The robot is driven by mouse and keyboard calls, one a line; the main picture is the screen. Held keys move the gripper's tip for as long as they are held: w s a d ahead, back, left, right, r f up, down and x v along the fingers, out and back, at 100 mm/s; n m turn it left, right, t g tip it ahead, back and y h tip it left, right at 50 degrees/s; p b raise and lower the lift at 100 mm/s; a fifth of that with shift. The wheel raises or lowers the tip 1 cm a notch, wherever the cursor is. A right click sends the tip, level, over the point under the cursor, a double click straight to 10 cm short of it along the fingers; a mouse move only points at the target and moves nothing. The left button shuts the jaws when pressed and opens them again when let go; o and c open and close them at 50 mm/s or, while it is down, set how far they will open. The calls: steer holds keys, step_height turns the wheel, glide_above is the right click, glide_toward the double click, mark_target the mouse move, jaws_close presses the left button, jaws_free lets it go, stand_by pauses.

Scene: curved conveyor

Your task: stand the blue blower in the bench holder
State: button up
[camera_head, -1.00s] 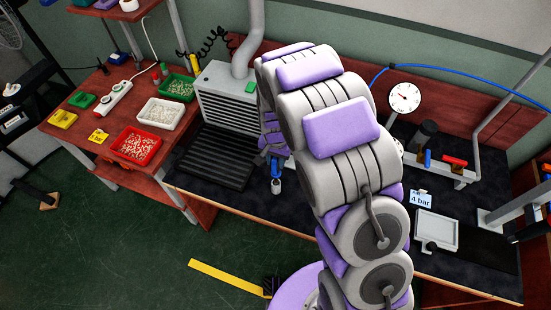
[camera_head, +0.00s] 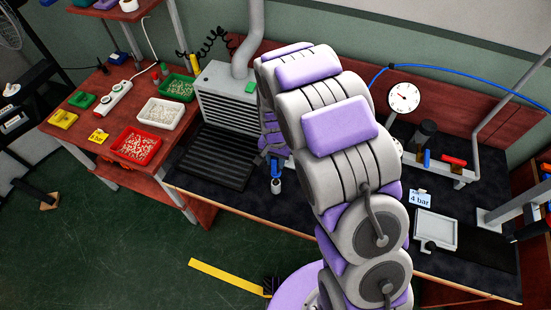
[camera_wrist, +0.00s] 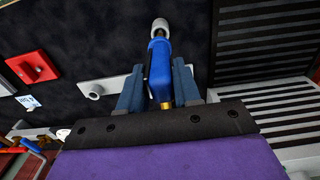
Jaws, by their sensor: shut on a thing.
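The blue blower (camera_wrist: 158,62) is held between the two blue-grey fingers of my gripper (camera_wrist: 159,70). Its pale round tip (camera_wrist: 160,27) points away from my wrist and a brass fitting shows at its near end. In the head view the blower (camera_head: 275,168) hangs tip down by my gripper (camera_head: 268,148), over the dark bench; I cannot tell how far above it is. In the wrist view a grey plate with a round ring (camera_wrist: 95,90), perhaps the bench holder, lies left of the blower, partly behind a finger. The ring looks empty and apart from the blower.
A black ribbed mat (camera_head: 217,155) and a grey slatted box (camera_head: 228,97) stand left of my gripper. A grey rack (camera_head: 458,172) with blue and red items is at right, near a 4 bar card (camera_head: 420,199). My arm hides the bench middle.

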mark_target(276, 170)
steer(key=shift+f+b, duration=0.45)
steer(key=shift+f, duration=2.8)
steer(key=o, duration=1.1)
step_height(276, 170, up, 16)
steer(key=shift+w+a+p, duration=0.1)
steer(key=shift+w+p, duration=0.05)
steer(key=shift+p, duration=0.75)
steer(key=shift+r, duration=0.65)
